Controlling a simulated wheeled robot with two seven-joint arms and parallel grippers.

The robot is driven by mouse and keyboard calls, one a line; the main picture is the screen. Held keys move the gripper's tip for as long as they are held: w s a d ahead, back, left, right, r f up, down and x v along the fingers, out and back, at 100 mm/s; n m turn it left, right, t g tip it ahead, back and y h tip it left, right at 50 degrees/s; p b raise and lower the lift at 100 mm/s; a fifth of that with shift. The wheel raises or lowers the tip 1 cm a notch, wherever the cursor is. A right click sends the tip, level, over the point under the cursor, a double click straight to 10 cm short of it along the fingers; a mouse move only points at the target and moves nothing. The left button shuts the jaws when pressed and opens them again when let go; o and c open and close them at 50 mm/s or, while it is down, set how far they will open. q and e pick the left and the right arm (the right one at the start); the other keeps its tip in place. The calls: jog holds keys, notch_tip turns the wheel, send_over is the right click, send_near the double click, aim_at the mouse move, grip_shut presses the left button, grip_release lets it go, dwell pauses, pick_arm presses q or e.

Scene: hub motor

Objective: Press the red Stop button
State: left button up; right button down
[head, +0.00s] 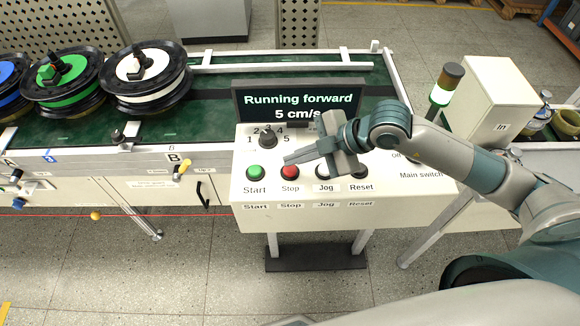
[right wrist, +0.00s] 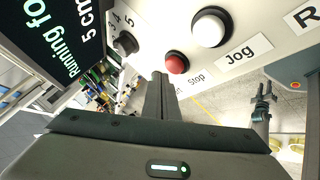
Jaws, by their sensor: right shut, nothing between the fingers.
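The red Stop button (head: 290,172) sits on the sloped top of the white control box, between the green Start button (head: 255,172) and the white Jog button (head: 326,172). My right gripper (head: 287,159) reaches in from the right, shut and empty, with its fingertips just behind the Stop button in the head view. In the right wrist view the shut fingertips (right wrist: 160,77) show close beside the red button (right wrist: 177,63). I cannot tell whether they touch it. The display (head: 298,105) reads "Running forward 5 cm/s".
A numbered rotary knob (head: 268,138) stands behind the buttons. A green-lit signal lamp (head: 440,95) stands behind my forearm. The conveyor (head: 225,95) carries several wheel hubs at the left.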

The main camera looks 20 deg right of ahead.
aim_at(296, 170)
jog(key=shift+f, duration=0.2)
jog(key=shift+f, duration=0.25)
jog(key=shift+f+b, duration=0.55)
dwell(1.1)
dwell(0.3)
jog(key=shift+r+p, duration=0.95)
jog(key=shift+r, duration=0.05)
jog(key=shift+r, duration=0.1)
notch_tip(296, 170, up, 5)
jog(key=p, duration=0.4)
dwell(0.9)
